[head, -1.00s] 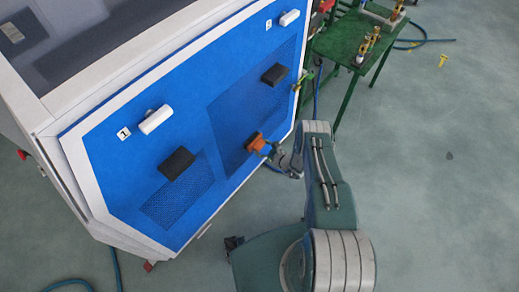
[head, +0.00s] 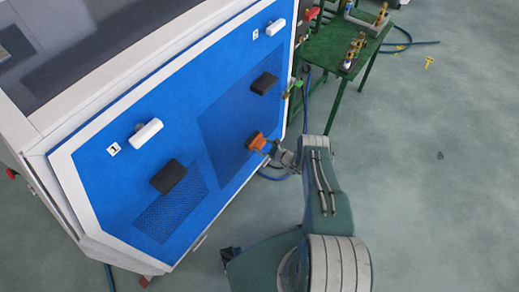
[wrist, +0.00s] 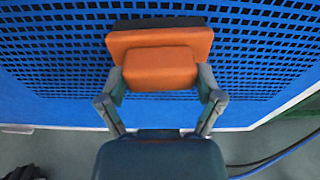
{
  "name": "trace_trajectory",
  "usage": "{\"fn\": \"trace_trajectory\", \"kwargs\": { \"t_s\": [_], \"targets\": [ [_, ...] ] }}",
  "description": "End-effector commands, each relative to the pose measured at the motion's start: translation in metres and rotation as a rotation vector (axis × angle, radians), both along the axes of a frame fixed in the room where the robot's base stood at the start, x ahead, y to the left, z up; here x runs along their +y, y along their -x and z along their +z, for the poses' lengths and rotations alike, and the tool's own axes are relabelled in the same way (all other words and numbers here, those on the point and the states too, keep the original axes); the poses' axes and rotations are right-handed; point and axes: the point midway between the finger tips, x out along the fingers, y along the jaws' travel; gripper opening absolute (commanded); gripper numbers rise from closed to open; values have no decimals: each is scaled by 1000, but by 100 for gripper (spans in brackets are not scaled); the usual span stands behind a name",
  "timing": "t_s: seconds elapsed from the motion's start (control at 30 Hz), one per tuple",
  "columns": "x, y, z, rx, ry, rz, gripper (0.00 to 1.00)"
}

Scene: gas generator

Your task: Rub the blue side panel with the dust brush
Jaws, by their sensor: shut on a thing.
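The blue side panel (head: 190,120) of the generator fills the left and middle of the head view. It has perforated grille areas, and one grille (wrist: 50,50) fills the upper wrist view. The dust brush (wrist: 155,62) has an orange back and a dark strip on its far side; it also shows in the head view (head: 256,142). My gripper (wrist: 162,85) is shut on the brush's orange part, one finger on each side. The brush is at the lower right part of the large grille. Its dark side faces the panel and appears to touch it, but the contact itself is hidden.
Two black handles (head: 168,177) (head: 264,83) and two white fittings (head: 146,132) (head: 276,27) stick out from the panel. A green table (head: 335,45) with brass fittings stands at the upper right. A blue hose (wrist: 280,155) lies below the panel. The floor at right is mostly clear.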

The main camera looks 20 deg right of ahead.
Motion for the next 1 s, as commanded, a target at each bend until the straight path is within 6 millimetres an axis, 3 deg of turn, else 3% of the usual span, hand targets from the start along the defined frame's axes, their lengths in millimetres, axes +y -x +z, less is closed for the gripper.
{"fn": "trace_trajectory", "kwargs": {
  "t_s": [0.53,1.0],
  "targets": [
    [-4,-7,15,1,-1,0,47],
    [23,14,15,0,-2,3,47]
  ]
}}
